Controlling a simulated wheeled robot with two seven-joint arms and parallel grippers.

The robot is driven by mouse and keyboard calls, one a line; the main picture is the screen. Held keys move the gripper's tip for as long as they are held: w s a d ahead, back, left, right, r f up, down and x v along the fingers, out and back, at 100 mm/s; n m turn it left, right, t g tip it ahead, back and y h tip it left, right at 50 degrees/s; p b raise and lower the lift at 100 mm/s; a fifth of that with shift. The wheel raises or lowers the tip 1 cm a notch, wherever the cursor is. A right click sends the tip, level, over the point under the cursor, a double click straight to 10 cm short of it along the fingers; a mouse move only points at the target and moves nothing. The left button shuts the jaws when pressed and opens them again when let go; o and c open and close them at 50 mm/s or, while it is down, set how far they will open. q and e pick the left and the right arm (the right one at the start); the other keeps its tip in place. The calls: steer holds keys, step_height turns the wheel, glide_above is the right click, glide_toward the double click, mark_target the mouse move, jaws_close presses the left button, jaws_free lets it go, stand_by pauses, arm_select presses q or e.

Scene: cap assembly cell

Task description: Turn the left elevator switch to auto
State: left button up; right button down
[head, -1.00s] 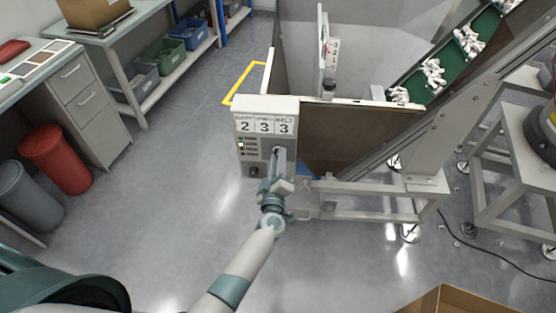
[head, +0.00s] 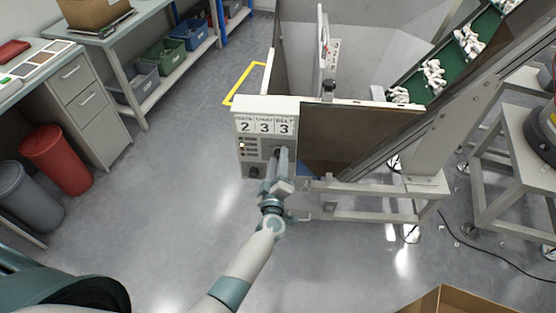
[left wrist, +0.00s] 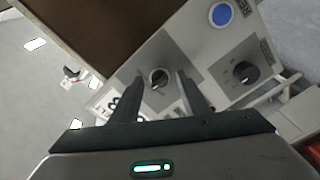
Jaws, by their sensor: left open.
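The elevator's control box (head: 243,127) is a light grey panel with "2 3 3" on its upper face and a column of small indicator lights. In the left wrist view a dark rotary switch (left wrist: 159,78) on a grey plate sits between the fingers of my left gripper (left wrist: 155,88). A second dark knob (left wrist: 244,72) lies to the right, outside the fingers, and also shows low on the box in the head view (head: 254,172). My left gripper (head: 281,154) is open in front of the panel. Contact with the switch cannot be told. My right gripper is not in view.
A blue round button (left wrist: 221,14) is on the panel. The hopper (head: 350,132) and green conveyor (head: 436,75) with white parts stand behind and right. A red bin (head: 56,158) and a cardboard box (head: 455,302) stand on the floor. The floor left of the panel is clear.

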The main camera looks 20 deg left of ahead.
arm_select(q)
steer(key=p+v, duration=0.3)
steer(key=v, duration=1.4)
steer(key=shift+s+f, duration=0.1)
steer(key=s+d+f+m+g+h+b, duration=0.1)
steer(key=s+f+m+g+h, duration=0.45)
steer(key=f, duration=1.05)
steer(key=s+d+f+m+g+b, duration=0.15)
steer(key=s+f+m, duration=0.5)
steer(key=f, duration=0.85)
steer(key=s+a+f+m+g, duration=0.1)
steer(key=s+a+f+g, duration=0.2)
steer(key=s+f, duration=0.3)
steer(key=s+a+f+m+g+y+b, duration=0.1)
steer(key=s+a+f+g, duration=0.2)
steer(key=s, duration=1.1)
steer(key=s+a+f+m+g, duration=0.2)
steer(key=s+a+f+g, duration=0.1)
steer(key=s+a+f, duration=0.4)
steer(key=s+f, duration=0.2)
steer(key=s, duration=0.1)
steer(key=shift+s+g+y+b, duration=0.3)
steer(key=shift+s+y+b, duration=0.05)
steer(key=shift+s+b, duration=0.05)
